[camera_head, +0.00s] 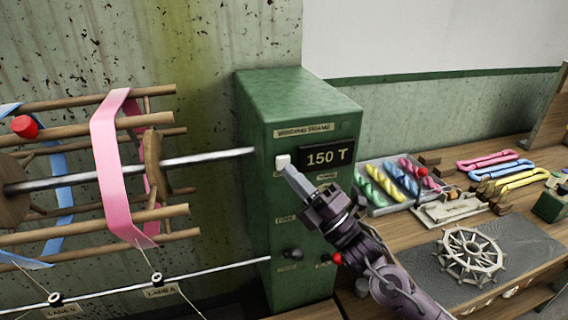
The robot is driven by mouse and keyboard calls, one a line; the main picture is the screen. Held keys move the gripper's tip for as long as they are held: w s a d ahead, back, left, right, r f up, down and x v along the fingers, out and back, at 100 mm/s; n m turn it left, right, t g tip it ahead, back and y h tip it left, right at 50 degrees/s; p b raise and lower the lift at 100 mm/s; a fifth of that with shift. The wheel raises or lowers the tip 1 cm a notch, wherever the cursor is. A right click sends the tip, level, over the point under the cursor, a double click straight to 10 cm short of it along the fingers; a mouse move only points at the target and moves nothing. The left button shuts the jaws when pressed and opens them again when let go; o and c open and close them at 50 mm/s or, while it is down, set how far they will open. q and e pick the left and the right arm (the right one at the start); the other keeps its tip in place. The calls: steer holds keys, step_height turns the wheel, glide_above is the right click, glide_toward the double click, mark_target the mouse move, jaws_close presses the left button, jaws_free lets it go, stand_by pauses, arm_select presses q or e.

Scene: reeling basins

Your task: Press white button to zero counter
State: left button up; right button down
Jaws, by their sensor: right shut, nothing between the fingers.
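A green counter box (255,125) stands in the middle of the view. The white button (283,161) sits on its front face, left of the dark display (327,158) that reads "150 T". My right gripper (290,172) is shut and empty. Its fingertips are at the lower right edge of the white button; I cannot tell whether they touch it. The gripper and wrist hide part of the box's front below the display. My left gripper is not in view.
A wooden reel with pink ribbon (108,150) is left of the box, on a metal shaft. A dark knob (293,254) and a red knob (337,258) are low on the box. A tray of coloured skeins (372,207) and a spoked wheel (470,254) lie right.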

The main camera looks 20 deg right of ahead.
steer(key=shift+w, duration=0.45)
steer(key=shift+w+b, duration=0.45)
steer(key=shift+b, duration=0.1)
stand_by(0.7)
steer(key=shift+s, duration=0.95)
steer(key=s, duration=0.5)
steer(key=shift+d+p, duration=0.1)
steer(key=shift+p, duration=0.25)
